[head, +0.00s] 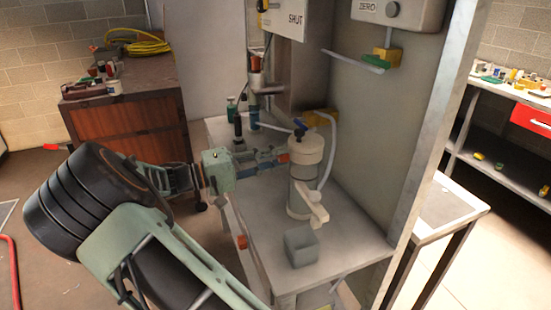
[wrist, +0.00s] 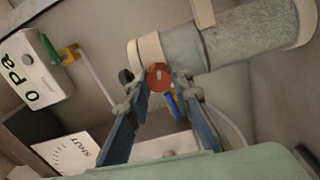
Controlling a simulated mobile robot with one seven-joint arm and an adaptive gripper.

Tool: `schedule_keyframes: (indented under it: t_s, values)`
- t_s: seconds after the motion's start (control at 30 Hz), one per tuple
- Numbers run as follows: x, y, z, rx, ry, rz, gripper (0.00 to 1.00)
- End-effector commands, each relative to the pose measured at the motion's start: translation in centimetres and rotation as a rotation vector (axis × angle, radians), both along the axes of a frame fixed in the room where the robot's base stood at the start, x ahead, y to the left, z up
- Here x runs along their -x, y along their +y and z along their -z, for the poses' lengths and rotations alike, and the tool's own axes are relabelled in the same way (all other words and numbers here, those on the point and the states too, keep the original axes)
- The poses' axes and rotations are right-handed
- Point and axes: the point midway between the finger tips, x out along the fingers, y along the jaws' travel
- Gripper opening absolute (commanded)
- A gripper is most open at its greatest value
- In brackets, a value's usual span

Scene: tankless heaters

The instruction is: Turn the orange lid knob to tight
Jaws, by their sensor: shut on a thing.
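The orange lid knob (wrist: 158,77) shows as a round orange-red face on the side of the cream lid (wrist: 150,52) of a canister (wrist: 235,42). My gripper (wrist: 156,84) has one fingertip on each side of the knob and is shut on it. In the head view the canister (head: 303,188) stands upright on a bench, and my gripper (head: 282,158) reaches its lid from the left. Only a bit of orange shows there at the fingertips. I cannot read any tight mark or the knob's angle.
A white hose curves down behind the canister. A grey open box (head: 301,246) stands in front of it on the bench (head: 345,240). A grey panel (head: 390,130) with wall units rises behind and to the right.

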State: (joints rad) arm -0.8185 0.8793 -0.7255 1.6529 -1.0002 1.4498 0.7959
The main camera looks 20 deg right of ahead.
Motion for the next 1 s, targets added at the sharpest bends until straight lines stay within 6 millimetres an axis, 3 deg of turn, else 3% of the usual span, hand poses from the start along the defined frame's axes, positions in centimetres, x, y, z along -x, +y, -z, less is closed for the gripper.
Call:
schedule_keyframes:
  t_s: [0.13,0.17,0.3,0.67,1.0]
  values:
    - [0.0,0.0,0.1,-0.001,0.001,0.000,0.00]
    - [0.0,0.0,0.1,-0.001,0.001,0.000,0.24]
    - [0.0,0.0,0.0,-0.001,0.001,0.000,0.38]
    - [0.0,0.6,0.0,-0.001,0.001,-0.001,0.38]
    - [-0.2,7.2,0.3,-0.001,0.000,-0.004,0.38]
